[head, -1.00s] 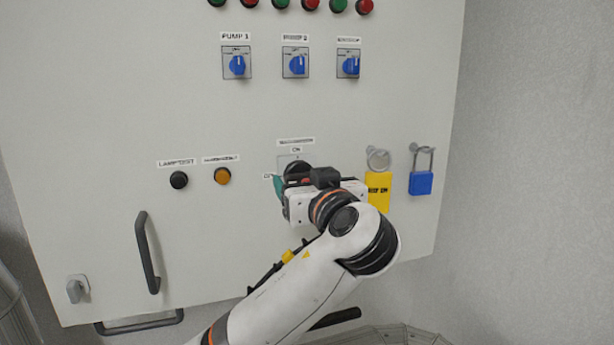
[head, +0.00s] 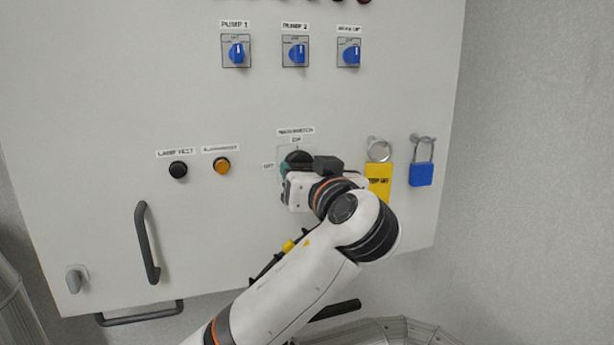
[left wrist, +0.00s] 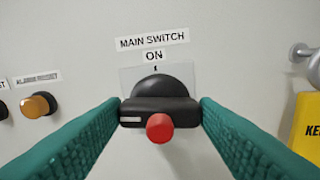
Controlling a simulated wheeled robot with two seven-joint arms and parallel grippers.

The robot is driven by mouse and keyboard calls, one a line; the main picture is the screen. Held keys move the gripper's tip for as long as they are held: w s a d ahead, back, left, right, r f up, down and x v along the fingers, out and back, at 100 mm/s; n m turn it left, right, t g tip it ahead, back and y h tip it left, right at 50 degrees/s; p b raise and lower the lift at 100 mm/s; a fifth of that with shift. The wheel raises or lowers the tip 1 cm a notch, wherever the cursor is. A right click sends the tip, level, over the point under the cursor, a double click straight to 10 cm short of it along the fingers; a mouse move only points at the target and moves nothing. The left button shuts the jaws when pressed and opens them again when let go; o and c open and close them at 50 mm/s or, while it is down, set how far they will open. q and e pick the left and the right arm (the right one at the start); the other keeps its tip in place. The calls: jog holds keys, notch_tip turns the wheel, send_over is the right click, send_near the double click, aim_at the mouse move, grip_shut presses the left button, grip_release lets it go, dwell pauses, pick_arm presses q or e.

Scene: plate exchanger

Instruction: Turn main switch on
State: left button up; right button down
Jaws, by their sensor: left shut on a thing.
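The main switch is a black rotary knob (head: 299,157) on the pale panel, under its label and the word ON. In the left wrist view the knob (left wrist: 158,88) shows a thick black grip bar with a red round end facing me. My left gripper (head: 290,169) is at the switch. In the left wrist view its two teal fingers (left wrist: 161,112) press on the left and right ends of the bar, so it is shut on the knob. My gripper and wrist hide the knob's lower part in the head view. My right gripper is not in view.
An orange button (head: 222,166) and a black button (head: 178,170) are left of the switch. A yellow tag (head: 379,182) and a blue padlock (head: 421,175) hang to its right. Several blue selector switches (head: 297,54) sit above. A dark handle (head: 147,243) sticks out at lower left.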

pick_arm(q)
jog(key=m+b, duration=0.1)
jog(key=m, duration=0.2)
jog(key=shift+f+m+b, duration=0.15)
jog(key=shift+m+b, duration=0.15)
jog(key=m+b, duration=0.1)
jog(key=m, duration=0.3)
jog(key=shift+d+m, duration=0.1)
jog(key=shift+m, duration=0.2)
jog(key=m, duration=0.4)
jog(key=shift+m, duration=2.1)
jog(key=o, duration=1)
